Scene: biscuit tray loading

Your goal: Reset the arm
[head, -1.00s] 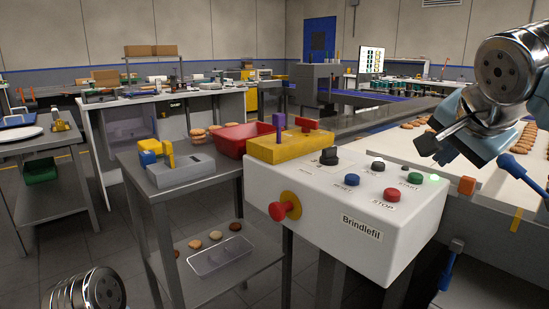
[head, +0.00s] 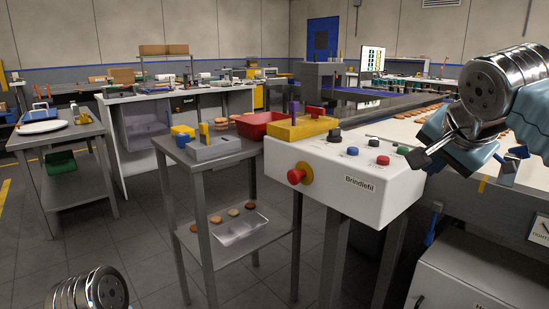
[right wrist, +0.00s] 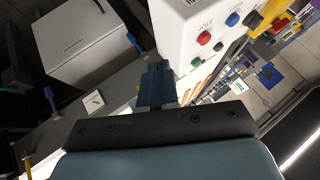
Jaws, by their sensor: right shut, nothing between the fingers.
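My right gripper (head: 432,148) is shut and empty in the head view, raised at the right edge of the white Brindlefil control box (head: 345,185). In the right wrist view its blue fingers (right wrist: 157,85) are together, with the box (right wrist: 180,30) beyond them. The box carries a red emergency knob (head: 296,176), a blue button (head: 352,151), a red button (head: 383,160) and a green button (head: 403,150). The gripper appears close to the green button, but I cannot tell the gap. Of my left arm only a chrome joint shows at bottom left; its gripper is out of view.
A grey metal cart (head: 205,163) stands left of the box, with a red bin (head: 262,125) on top and a clear tray (head: 240,231) and several biscuits on its lower shelf. A conveyor with biscuits (head: 410,118) runs behind my right gripper. The floor at left front is clear.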

